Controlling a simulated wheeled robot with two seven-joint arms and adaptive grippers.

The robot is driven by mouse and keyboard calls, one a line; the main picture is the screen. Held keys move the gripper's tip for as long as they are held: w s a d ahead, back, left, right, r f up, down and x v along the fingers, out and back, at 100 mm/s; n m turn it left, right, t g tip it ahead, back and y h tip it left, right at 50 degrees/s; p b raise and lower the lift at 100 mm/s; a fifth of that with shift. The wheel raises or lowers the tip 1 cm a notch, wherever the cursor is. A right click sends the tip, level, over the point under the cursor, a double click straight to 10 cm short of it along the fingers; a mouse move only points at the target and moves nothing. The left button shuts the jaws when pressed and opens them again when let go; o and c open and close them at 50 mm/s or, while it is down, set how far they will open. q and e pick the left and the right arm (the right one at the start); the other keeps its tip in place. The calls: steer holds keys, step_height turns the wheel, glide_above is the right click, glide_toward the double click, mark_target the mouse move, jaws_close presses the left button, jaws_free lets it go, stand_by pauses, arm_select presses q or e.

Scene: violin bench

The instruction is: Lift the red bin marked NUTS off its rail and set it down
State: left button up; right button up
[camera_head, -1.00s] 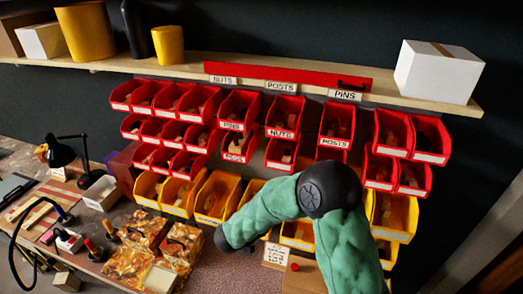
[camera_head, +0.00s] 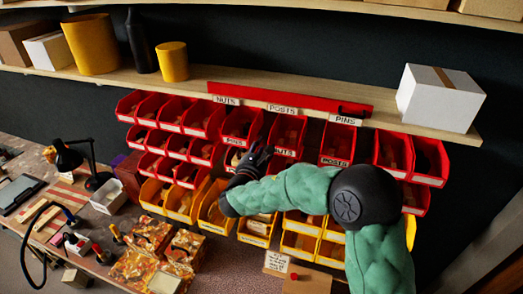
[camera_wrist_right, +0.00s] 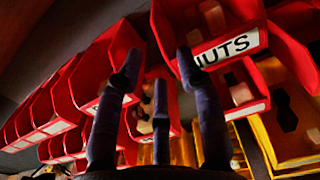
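The red bin marked NUTS (camera_head: 287,133) hangs in the upper row of red bins, in the middle of the wall. My right gripper (camera_head: 258,158) is raised in front of the bins, just below and left of it, and hides part of the bins there. In the right wrist view the NUTS bin (camera_wrist_right: 233,48) is at the top, with small pale pieces inside. The fingers of my right gripper (camera_wrist_right: 155,75) are spread, with nothing between them. One fingertip overlaps the left end of the label; I cannot tell whether it touches. My left gripper is not in view.
Red bins flank it closely, including one marked POSTS (camera_head: 335,146) on the right. Yellow bins (camera_head: 257,230) hang below. A wooden shelf (camera_head: 300,107) runs above, with a white box (camera_head: 440,95) at its right. The bench at lower left holds a lamp (camera_head: 68,157) and patterned boxes.

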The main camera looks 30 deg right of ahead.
mark_target(271, 133)
steer(key=p+x, duration=0.1)
steer(key=x, duration=0.7)
steer(key=shift+w+d, duration=0.15)
steer(key=shift+d, duration=0.2)
jaws_close()
